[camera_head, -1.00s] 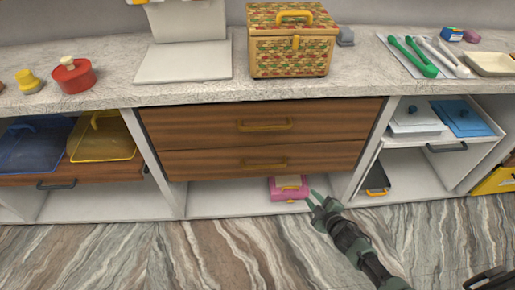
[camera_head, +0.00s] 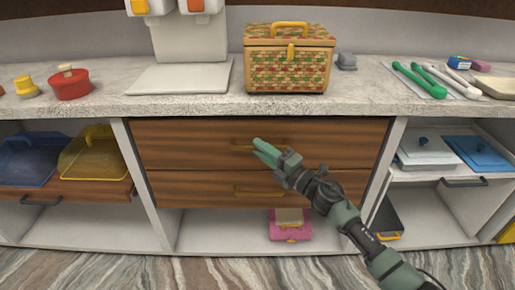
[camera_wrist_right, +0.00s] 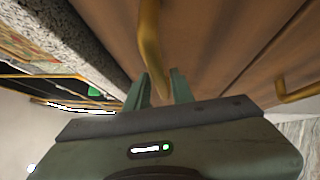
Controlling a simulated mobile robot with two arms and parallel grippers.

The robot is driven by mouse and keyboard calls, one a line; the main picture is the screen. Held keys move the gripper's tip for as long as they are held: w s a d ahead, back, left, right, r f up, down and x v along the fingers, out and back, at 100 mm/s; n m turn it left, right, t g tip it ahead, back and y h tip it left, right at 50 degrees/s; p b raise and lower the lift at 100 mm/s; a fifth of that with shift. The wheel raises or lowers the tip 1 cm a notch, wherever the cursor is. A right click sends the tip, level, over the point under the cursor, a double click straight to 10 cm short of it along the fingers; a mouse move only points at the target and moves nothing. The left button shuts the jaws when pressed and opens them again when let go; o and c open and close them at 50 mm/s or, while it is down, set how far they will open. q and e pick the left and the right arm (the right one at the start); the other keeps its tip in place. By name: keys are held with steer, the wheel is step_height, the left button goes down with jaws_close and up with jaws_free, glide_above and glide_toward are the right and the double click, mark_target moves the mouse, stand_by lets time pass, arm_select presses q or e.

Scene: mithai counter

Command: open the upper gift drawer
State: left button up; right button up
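The upper gift drawer (camera_head: 185,143) has a brown wood front and sits flush under the counter, closed. Its yellow bar handle (camera_head: 241,148) is partly hidden by my right gripper (camera_head: 262,150), whose green fingertips are at the handle. In the right wrist view the two fingers (camera_wrist_right: 160,88) are apart, and the upper handle (camera_wrist_right: 150,40) runs down toward the gap between them. I cannot tell whether they touch it. The lower drawer (camera_head: 195,190) is also closed, with its own yellow handle (camera_head: 250,192). My left gripper is not in view.
A woven basket (camera_head: 288,70) and a red pot (camera_head: 70,86) stand on the counter (camera_head: 190,103). A pink box (camera_head: 290,232) lies on the shelf below the drawers. Open compartments with trays flank the drawers.

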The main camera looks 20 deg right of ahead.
steer(key=shift+x, duration=0.8)
jaws_close()
stand_by(0.9)
